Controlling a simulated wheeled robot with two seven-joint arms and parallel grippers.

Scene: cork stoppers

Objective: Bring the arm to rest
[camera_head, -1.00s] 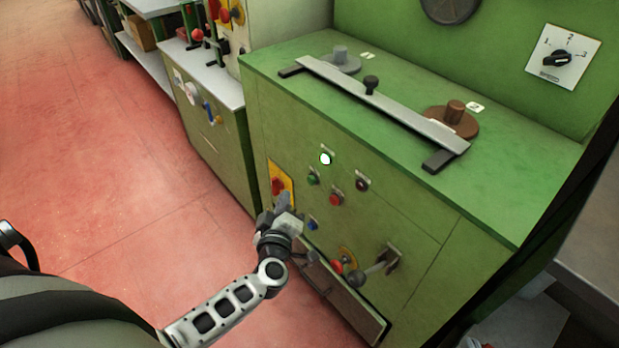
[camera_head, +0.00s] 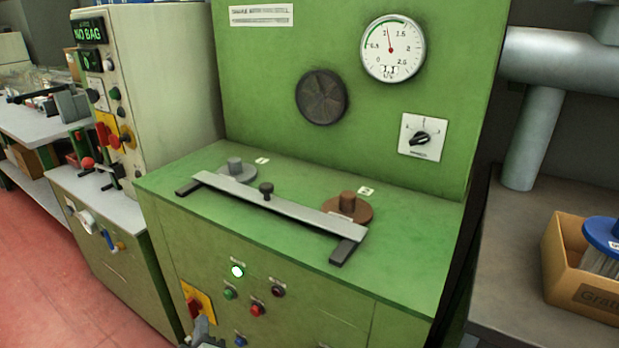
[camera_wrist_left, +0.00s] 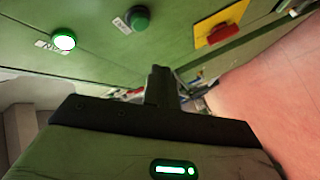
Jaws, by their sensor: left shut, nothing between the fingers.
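My left gripper (camera_head: 203,334) shows only in part at the bottom edge of the head view, in front of the green machine's (camera_head: 300,310) front panel. It is just below and right of the red switch (camera_head: 193,306) on its yellow plate and left of the blue button (camera_head: 240,341). In the left wrist view the dark fingers (camera_wrist_left: 163,85) are together and empty, pointing along the panel. The lit white button (camera_wrist_left: 64,41), the green button (camera_wrist_left: 138,18) and the red switch (camera_wrist_left: 221,33) show beyond them. My right gripper is not in view.
A bench with a cardboard box (camera_head: 575,270) stands at right. Red floor (camera_head: 40,270) is clear at left.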

